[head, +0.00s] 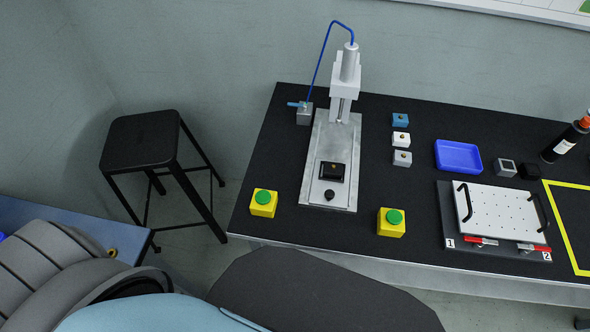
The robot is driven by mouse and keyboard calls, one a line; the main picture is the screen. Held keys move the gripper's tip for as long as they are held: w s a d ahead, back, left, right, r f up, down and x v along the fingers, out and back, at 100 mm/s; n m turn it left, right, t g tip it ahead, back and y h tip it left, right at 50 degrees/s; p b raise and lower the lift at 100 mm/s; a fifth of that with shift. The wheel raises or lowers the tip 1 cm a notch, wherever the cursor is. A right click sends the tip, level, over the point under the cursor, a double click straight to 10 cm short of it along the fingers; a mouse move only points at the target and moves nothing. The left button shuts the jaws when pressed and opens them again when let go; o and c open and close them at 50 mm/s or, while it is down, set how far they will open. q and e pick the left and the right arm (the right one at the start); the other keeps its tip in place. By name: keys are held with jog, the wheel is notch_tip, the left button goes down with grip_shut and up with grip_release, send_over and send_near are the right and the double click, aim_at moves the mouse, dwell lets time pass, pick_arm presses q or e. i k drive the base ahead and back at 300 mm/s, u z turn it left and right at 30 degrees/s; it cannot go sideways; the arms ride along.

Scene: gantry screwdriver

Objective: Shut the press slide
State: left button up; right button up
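The press (346,85) stands on the black bench, with a white head and a blue air hose on top. Its metal base plate (316,150) runs toward the front edge of the bench. The slide's black holder (333,170), with a small brass-coloured piece in it, sits at the front part of the plate, clear of the press head. A dark round knob (329,195) is in front of the holder. Neither of my grippers shows in the head view.
Yellow boxes with green buttons stand left (263,203) and right (392,222) of the press. Several small blocks (401,139), a blue tray (458,156) and a white perforated plate (500,213) lie to the right. A black stool (141,140) stands left of the bench (265,160).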

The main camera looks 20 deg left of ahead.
aim_at(324, 192)
jog(key=u, duration=0.55)
jog(key=k, duration=0.85)
jog(key=u, duration=1.1)
